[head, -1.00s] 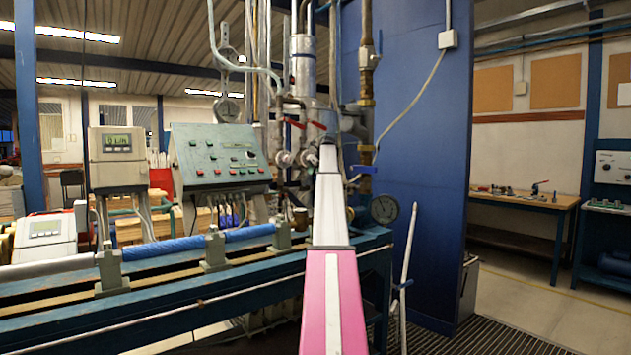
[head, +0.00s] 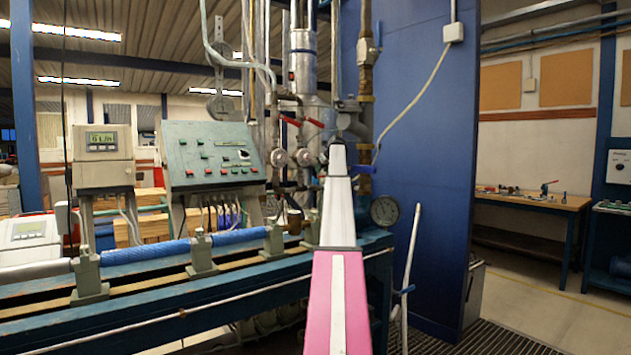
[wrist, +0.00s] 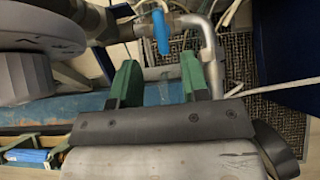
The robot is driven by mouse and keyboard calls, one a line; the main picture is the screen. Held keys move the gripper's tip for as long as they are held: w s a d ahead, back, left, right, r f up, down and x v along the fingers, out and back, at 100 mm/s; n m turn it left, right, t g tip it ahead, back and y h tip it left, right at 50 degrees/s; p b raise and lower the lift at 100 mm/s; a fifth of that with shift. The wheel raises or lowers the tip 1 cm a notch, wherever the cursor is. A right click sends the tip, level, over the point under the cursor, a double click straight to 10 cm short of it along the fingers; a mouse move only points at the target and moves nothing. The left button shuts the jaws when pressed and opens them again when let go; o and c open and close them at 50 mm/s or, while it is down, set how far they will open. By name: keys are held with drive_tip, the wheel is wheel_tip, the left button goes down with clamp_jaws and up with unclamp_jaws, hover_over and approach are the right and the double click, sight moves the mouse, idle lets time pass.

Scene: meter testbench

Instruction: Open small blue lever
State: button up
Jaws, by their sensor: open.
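A small blue lever (wrist: 161,32) sits on a pipe fitting at the top middle of the wrist view, pointing down the picture. My gripper (wrist: 160,72) is open, its two green fingers apart and nothing between them. The lever lies beyond the fingertips, roughly in line with the gap, and no contact shows. In the head view, a blue lever (head: 361,169) shows on the brass pipe just right of my arm; another small blue lever (head: 405,290) is on the pale pipe lower right. I cannot tell for sure which one the wrist view shows. My arm hides the fingers there.
A bent grey pipe (wrist: 208,50) runs close to the right finger in the wrist view. A large grey round body (wrist: 35,40) fills the upper left. A round gauge (head: 383,211) and a blue wall panel (head: 430,130) stand right of my arm. The testbench (head: 150,300) extends left.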

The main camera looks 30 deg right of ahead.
sight(315, 178)
drive_tip(key=x, duration=0.8)
drive_tip(key=shift+w+f, duration=0.25)
clamp_jaws()
